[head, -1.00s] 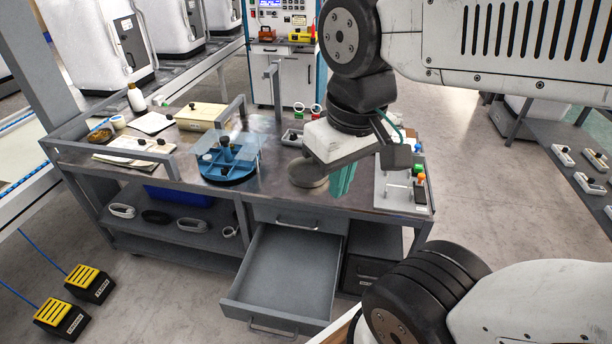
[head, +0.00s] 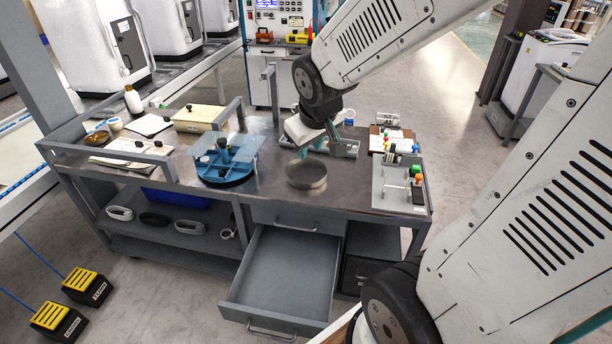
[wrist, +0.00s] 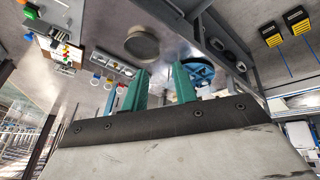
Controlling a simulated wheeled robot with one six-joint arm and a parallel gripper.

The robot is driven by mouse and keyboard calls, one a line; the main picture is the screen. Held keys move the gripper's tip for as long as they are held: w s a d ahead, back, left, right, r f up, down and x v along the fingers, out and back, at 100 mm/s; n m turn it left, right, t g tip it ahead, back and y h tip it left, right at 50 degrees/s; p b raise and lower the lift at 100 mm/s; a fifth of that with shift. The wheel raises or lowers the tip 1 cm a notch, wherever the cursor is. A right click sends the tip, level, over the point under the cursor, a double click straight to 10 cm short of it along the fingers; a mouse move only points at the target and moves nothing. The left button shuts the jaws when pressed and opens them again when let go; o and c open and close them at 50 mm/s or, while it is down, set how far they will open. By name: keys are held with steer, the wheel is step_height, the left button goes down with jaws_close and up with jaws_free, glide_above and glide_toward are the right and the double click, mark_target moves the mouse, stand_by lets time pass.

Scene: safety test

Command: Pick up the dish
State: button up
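The dish (head: 306,174) is a round, shallow grey-brown metal-like piece lying on the bench top (head: 268,203), right of the blue round fixture. In the wrist view the dish (wrist: 142,43) is beyond my fingertips, a little to their left. My gripper (head: 318,146) is above and behind the dish in the head view, apart from it. Its two teal fingers (wrist: 160,78) are spread with a gap and nothing between them.
The blue fixture with a clear plate (head: 226,160) stands left of the dish. A grey panel with coloured knobs (head: 400,186) is at the right end. A drawer (head: 281,272) hangs open below. A grey tray (head: 343,149) is behind. Bench around the dish is clear.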

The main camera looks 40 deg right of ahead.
steer(key=w+d+f+n+t+y, duration=0.1)
steer(key=w+d+f+t, duration=0.2)
steer(key=w+d+f, duration=0.35)
steer(key=w+d+f+n+t, duration=0.1)
steer(key=w+d+f+t, duration=0.15)
steer(key=w+f, duration=0.7)
steer(key=t+y, duration=0.2)
steer(key=t, duration=0.1)
glide_toward(293, 181)
steer(key=shift+w+d+f+n, duration=0.15)
steer(key=shift+w+d, duration=0.1)
steer(key=shift+w, duration=0.15)
steer(key=shift+w+d+f+n, duration=0.15)
steer(key=shift+w+d, duration=0.05)
steer(key=shift+w, duration=0.25)
steer(key=shift+s+f, duration=0.1)
steer(key=shift+f, duration=0.25)
steer(key=x, duration=0.5)
steer(key=a+x, duration=0.1)
steer(key=x, duration=0.1)
steer(key=shift+w+r, duration=0.25)
steer(key=shift+w, duration=0.15)
jaws_close()
